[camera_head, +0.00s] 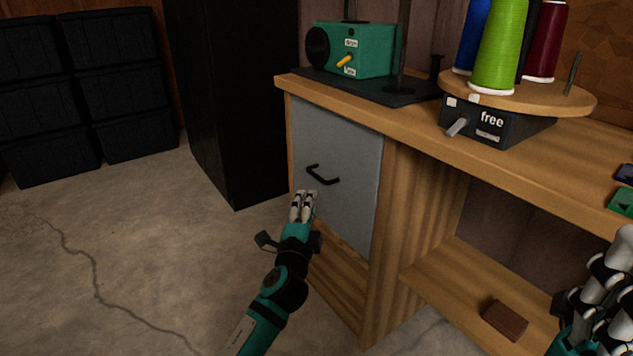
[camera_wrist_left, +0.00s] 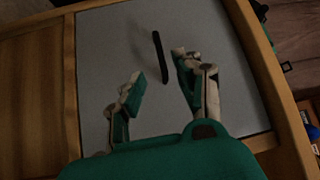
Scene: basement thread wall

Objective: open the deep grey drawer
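The deep grey drawer (camera_head: 340,143) is in the left end of the wooden bench, its front flush with the frame. Its black bar handle (camera_head: 322,176) is on the upper middle of the front. My left gripper (camera_head: 303,197) is just below the handle in the head view. In the left wrist view the left gripper (camera_wrist_left: 160,85) is open, with the handle (camera_wrist_left: 160,57) beyond the fingertips, nearer the right finger. The grey front (camera_wrist_left: 100,60) fills the space behind it. I see no contact with the handle. My right gripper (camera_head: 600,270) is at the right edge, its fingertips partly cut off.
On the bench top (camera_head: 420,115) stand a green machine (camera_head: 360,50) and a round spool stand (camera_head: 540,95) with several thread cones. A brown block (camera_head: 505,320) lies on the lower shelf. A black cabinet (camera_head: 225,100) stands behind. The floor at left is clear.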

